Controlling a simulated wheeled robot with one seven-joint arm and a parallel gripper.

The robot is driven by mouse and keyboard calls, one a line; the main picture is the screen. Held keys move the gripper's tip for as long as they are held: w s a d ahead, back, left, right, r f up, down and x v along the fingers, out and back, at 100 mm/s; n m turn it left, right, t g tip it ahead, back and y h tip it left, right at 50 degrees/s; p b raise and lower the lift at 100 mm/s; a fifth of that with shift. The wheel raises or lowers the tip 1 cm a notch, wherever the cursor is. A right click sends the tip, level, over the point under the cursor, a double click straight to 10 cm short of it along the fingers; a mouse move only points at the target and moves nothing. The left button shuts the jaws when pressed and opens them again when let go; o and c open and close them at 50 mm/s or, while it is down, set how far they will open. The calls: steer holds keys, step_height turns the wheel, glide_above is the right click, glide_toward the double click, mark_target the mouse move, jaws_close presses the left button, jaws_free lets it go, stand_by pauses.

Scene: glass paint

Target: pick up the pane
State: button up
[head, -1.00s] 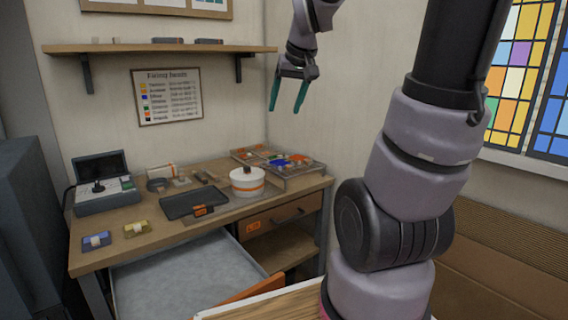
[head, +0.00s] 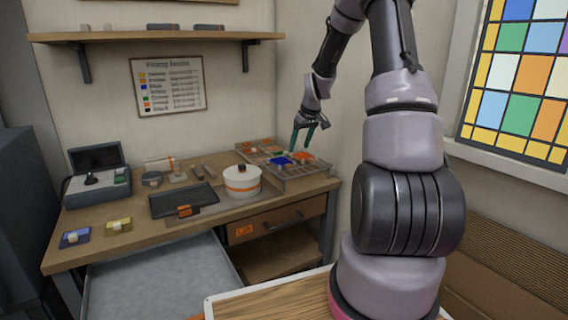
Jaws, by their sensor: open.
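A low tray (head: 317,170) with small coloured panes sits at the right end of the workbench. A blue pane (head: 281,161) and an orange-red pane (head: 303,156) show in it, with green and other pieces toward the back left. I cannot tell which one is meant by the pane. My gripper (head: 300,148) is open and points down over the tray's right part, close to the orange-red pane. Its two green fingers are apart, and nothing shows between them. I cannot tell how high the fingertips are above the panes.
A white pot (head: 242,182) with an orange band stands just left of the tray. A dark flat tray (head: 183,200) and a grey device (head: 97,184) are farther left. Blue and yellow pieces lie near the bench's front left. A shelf (head: 155,37) hangs above.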

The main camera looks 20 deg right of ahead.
mark_target(291, 166)
steer(key=x, duration=1)
steer(key=shift+w+a+f, duration=0.1)
steer(key=shift+w+a, duration=0.15)
steer(key=shift+c, duration=0.3)
jaws_close()
